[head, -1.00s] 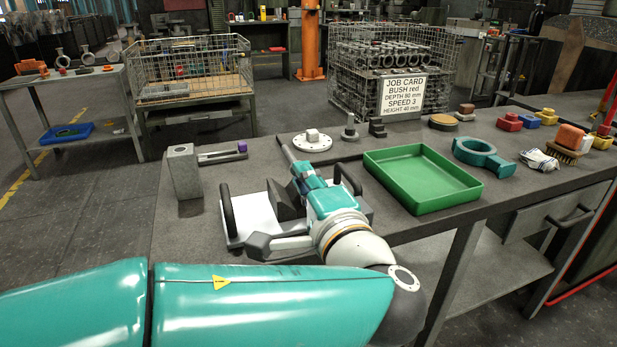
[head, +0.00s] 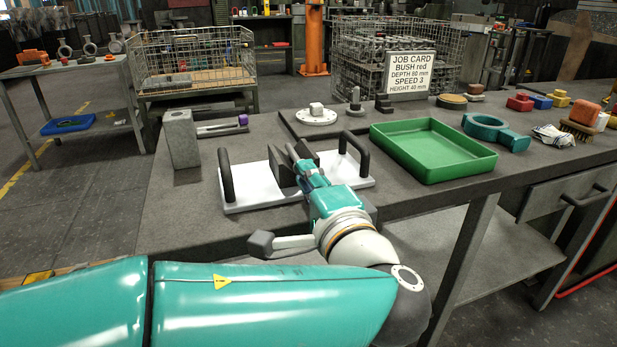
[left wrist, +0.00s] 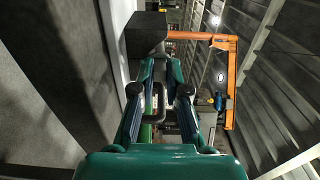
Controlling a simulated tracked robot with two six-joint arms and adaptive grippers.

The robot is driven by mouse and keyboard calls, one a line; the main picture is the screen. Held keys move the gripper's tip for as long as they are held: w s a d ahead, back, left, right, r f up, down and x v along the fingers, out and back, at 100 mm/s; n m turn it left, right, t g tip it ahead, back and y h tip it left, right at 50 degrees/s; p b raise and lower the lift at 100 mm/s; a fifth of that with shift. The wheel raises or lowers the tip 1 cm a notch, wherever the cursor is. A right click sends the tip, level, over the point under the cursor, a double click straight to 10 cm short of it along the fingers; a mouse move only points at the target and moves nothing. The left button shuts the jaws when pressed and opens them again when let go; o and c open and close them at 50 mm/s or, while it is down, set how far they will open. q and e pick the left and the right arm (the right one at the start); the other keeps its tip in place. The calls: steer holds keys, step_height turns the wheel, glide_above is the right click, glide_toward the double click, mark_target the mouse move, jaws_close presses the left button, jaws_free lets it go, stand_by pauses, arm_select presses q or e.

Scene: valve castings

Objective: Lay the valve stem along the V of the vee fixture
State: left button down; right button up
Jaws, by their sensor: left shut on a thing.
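The vee fixture is a white plate (head: 245,198) with two black handles and dark V blocks (head: 284,172), standing on the bench in the head view. One dark block (left wrist: 146,33) also shows at the top of the left wrist view. My left gripper (head: 299,158) reaches over the fixture between its handles, its fingers beside the dark blocks. It is shut on the valve stem, which its fingers hide; I cannot make the stem out or tell whether it touches the V. In the left wrist view the two fingers (left wrist: 168,90) point up the picture. My right gripper is not in view.
A green tray (head: 435,165) is close on the right. A white flanged disc (head: 316,116) and the job card (head: 410,75) are behind. Some bare bench lies at the left front.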

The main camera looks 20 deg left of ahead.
arm_select(q)
steer(key=shift+f, duration=0.55)
steer(key=c, duration=1.1)
jaws_free()
steer(key=shift+s, duration=0.1)
